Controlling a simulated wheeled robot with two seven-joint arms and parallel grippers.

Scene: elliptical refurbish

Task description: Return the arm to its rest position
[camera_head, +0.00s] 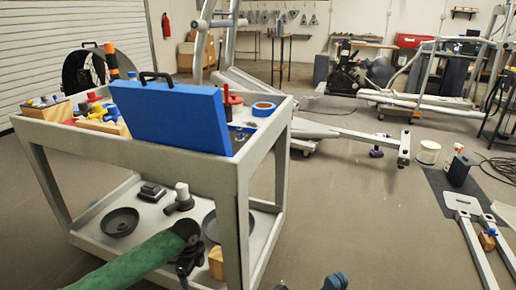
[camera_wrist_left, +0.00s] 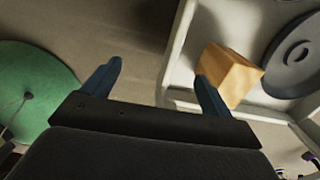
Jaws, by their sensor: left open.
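My left arm, in a green sleeve (camera_head: 130,262), comes in from the lower left of the head view. Only a bluish tip of my right gripper (camera_head: 335,282) shows at the bottom of the head view.
A light grey cart (camera_head: 130,145) stands right ahead, bearing a blue case (camera_head: 168,115), blue tape (camera_head: 263,109) and small parts. Its lower shelf holds a dark pan (camera_head: 119,222) and the wooden block (camera_head: 216,263). Open floor (camera_head: 350,210) lies right of the cart.

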